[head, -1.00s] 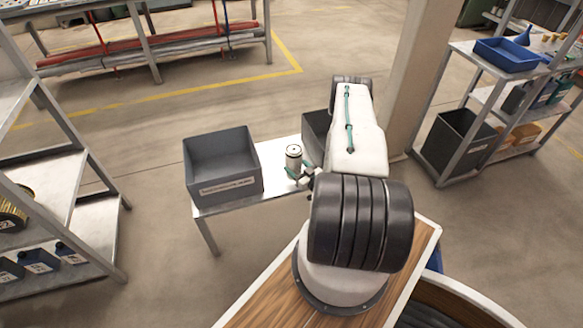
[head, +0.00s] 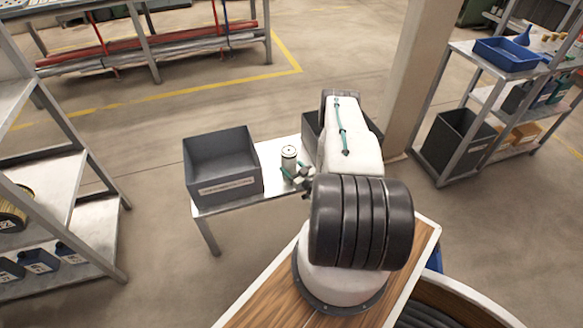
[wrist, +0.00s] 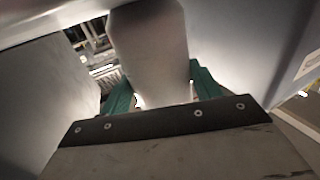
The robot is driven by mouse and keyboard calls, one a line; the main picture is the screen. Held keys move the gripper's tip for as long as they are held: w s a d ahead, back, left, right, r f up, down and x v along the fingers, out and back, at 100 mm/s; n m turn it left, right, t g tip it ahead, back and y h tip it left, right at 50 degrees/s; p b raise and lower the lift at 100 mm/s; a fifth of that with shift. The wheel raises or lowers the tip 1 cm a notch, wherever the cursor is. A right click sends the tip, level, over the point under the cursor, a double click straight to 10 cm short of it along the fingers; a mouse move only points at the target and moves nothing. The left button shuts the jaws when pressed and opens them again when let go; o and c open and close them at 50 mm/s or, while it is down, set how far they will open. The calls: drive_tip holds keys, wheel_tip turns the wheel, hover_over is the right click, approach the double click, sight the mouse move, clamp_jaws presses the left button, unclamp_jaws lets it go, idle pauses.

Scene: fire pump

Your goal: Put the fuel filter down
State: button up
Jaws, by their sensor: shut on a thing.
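The fuel filter (head: 289,153) is a white upright cylinder with a dark spot on top. It is over the middle of the small metal table, between two grey bins. My gripper (head: 291,172) is shut on it, with green fingers low on its sides. In the wrist view the filter (wrist: 150,50) fills the upper middle, between the green fingers of my gripper (wrist: 160,90). The filter's lower end is hidden in the head view, so I cannot tell whether it touches the tabletop.
A grey labelled bin (head: 222,166) stands on the table's (head: 240,200) left end. Another grey bin (head: 312,130) stands on the right, partly behind my arm. Bare tabletop shows around the filter. A concrete pillar (head: 412,80) rises behind my arm on the right.

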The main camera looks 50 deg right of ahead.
drive_tip(key=o, duration=1.3)
drive_tip(key=shift+r, duration=0.1)
drive_tip(key=s, duration=0.4)
drive_tip(key=s+a, duration=0.1)
drive_tip(key=s, duration=0.3)
drive_tip(key=s+a, duration=0.1)
drive_tip(key=s, duration=0.2)
drive_tip(key=shift+s, duration=0.4)
